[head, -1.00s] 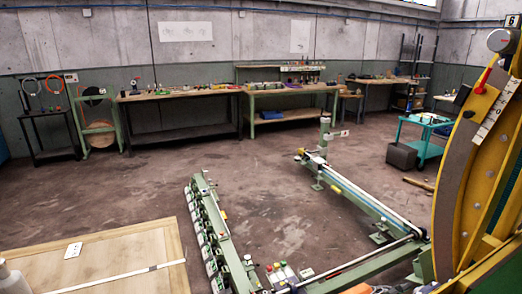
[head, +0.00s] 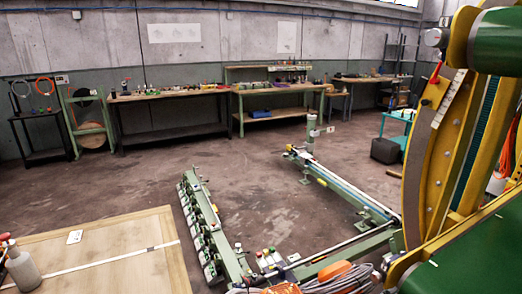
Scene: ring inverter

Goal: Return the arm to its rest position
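Neither of my grippers shows in the head view, and I cannot make out either arm. Whether the grippers are open or shut, and where they are, is hidden. The large yellow curved machine (head: 462,130) fills the right side of the picture. A green rounded part (head: 500,40) is at its upper right.
A low green rail with several units (head: 203,235) and a long rail (head: 350,192) stand on the floor. A wooden tabletop (head: 110,272) with a bottle (head: 22,270) is at lower left. Workbenches (head: 175,97) line the back wall. The middle floor is clear.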

